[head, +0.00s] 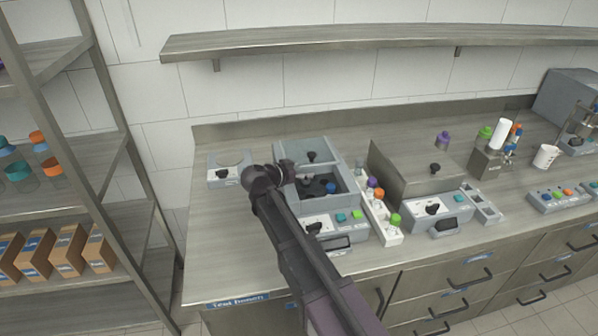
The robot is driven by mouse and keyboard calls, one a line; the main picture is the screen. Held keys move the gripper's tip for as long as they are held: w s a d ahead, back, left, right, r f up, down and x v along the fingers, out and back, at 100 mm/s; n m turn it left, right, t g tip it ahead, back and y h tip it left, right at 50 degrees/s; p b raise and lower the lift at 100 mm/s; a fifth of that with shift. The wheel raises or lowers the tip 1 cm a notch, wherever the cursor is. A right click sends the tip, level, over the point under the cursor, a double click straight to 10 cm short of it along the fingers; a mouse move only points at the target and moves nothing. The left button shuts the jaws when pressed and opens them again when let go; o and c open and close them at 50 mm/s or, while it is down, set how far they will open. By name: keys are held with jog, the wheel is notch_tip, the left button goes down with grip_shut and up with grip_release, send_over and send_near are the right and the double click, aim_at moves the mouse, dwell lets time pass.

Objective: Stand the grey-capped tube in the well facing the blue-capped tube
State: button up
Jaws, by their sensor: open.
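An open centrifuge (350,205) stands on the bench, its dark rotor (310,186) showing in the chamber. The blue-capped tube (331,187) is in the rotor, toward its right side; only its cap shows. The well facing it is too small and dark to make out. I cannot make out a grey cap for certain, in the rotor or in the white rack (391,239). My gripper (281,179) is at the end of my arm, by the centrifuge's left edge. It is open; its fingers are mostly hidden by my wrist, and I see nothing held.
The white rack right of the centrifuge holds tubes with purple (372,182), orange (379,194) and green (394,219) caps. A second lidded machine (425,175) stands further right. A small scale (229,168) is at the left. Bare bench lies front left. A shelf (380,40) hangs above.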

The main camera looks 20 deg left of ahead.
jog(key=shift+r+p, duration=0.5)
jog(key=shift+r, duration=0.15)
jog(key=p+v, duration=0.4)
jog(key=v, duration=0.8)
jog(key=shift+w+f, duration=0.15)
jog(key=shift+f, duration=0.05)
dwell(0.5)
